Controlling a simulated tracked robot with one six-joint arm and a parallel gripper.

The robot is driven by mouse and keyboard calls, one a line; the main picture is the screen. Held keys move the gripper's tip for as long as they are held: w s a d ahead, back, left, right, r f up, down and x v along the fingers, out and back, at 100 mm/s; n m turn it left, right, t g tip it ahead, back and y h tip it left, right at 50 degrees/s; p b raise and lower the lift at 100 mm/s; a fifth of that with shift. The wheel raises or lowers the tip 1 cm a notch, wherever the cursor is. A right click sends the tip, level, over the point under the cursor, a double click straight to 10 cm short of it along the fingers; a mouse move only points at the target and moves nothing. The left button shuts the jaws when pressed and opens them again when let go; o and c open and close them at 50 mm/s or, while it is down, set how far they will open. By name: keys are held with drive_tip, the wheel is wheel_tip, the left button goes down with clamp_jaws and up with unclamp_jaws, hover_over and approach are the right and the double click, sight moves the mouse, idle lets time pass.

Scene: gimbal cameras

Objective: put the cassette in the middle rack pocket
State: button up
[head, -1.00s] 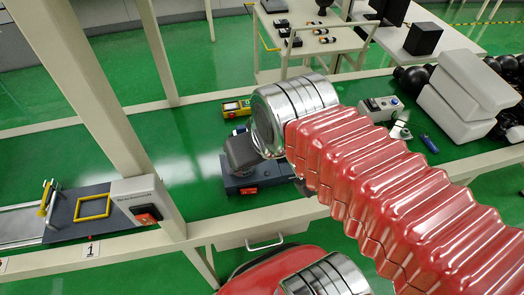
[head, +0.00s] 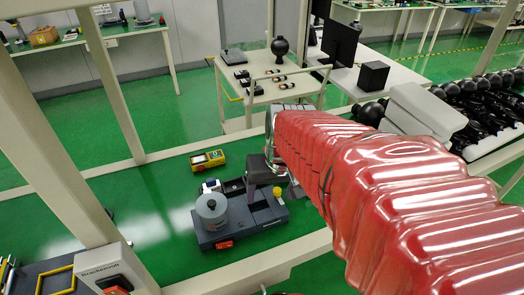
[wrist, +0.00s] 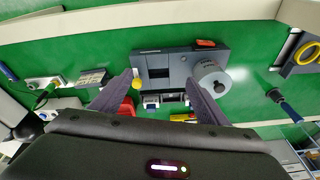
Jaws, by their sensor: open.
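My gripper (wrist: 159,78) is open, its two dark fingers spread with nothing between the tips. In the wrist view the fingers point at a grey bench device (wrist: 176,60) with a dark slot, a grey cylinder and an orange switch. The device also shows in the head view (head: 243,232), where my red arm hides most of the gripper. Behind the device are a small white-and-blue item (head: 211,187) and a dark item (head: 234,187). A grey ribbed block (wrist: 92,78) lies left in the wrist view. I cannot tell which item is the cassette or the rack.
A yellow meter (head: 208,160) lies on the green bench behind the device. A yellow knob (head: 277,191) stands at the device's right end. A beige post (head: 55,130) rises at the left. White blocks (head: 422,112) and black parts are at the right.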

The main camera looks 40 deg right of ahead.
drive_tip(key=w+d+f+n, duration=0.1)
drive_tip(key=w+d+f, duration=0.1)
drive_tip(key=d, duration=0.8)
drive_tip(key=w+d+f+n+t, duration=0.1)
drive_tip(key=w+d+f, duration=0.2)
drive_tip(key=d, duration=0.7)
drive_tip(key=shift+w+d+f+n, duration=0.3)
drive_tip(key=shift+w+d+f, duration=0.05)
drive_tip(key=shift+w, duration=0.2)
drive_tip(key=x, duration=0.8)
drive_tip(key=shift+w+f, duration=0.2)
drive_tip(key=shift+w, duration=0.1)
drive_tip(key=shift+d+f, duration=0.1)
drive_tip(key=shift+d, duration=0.05)
drive_tip(key=shift+w+x, duration=0.1)
drive_tip(key=shift+x, duration=1.15)
drive_tip(key=shift+w+x, duration=0.15)
drive_tip(key=shift+x, duration=1.1)
drive_tip(key=shift+d, duration=0.1)
